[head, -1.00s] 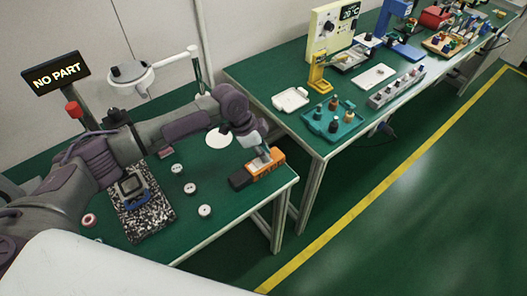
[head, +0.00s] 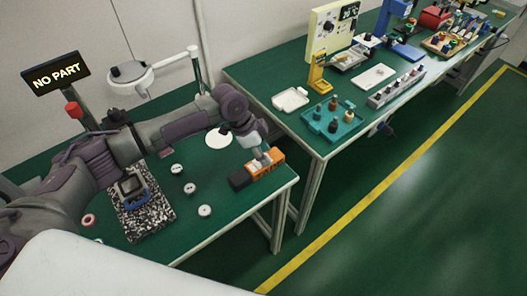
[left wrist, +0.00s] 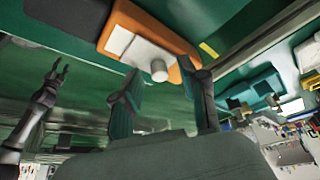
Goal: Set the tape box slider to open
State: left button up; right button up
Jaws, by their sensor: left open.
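The tape box, an orange and black block (head: 242,181), lies near the right corner of the nearer green table. In the left wrist view the tape box (left wrist: 182,45) shows a pale plate and a round whitish knob (left wrist: 159,70), which looks like its slider. My left gripper (head: 263,158) is at the orange end of the box. In the left wrist view my left gripper (left wrist: 163,100) is open, its fingers either side of the knob in the picture; contact cannot be told. My right gripper (left wrist: 58,72) hangs at the left of that view, fingers apart and empty.
Several small round parts (head: 204,210) and a speckled plate (head: 150,216) with a blue-framed device lie on the nearer table (head: 225,217). A lamp magnifier (head: 132,75) stands behind. A second table holds a teal tray (head: 333,127) and other equipment.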

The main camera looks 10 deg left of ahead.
pick_arm(q)
jog(key=v, duration=1.2)
jog(key=shift+f, duration=0.1)
pick_arm(e)
jog(key=shift+o, duration=0.3)
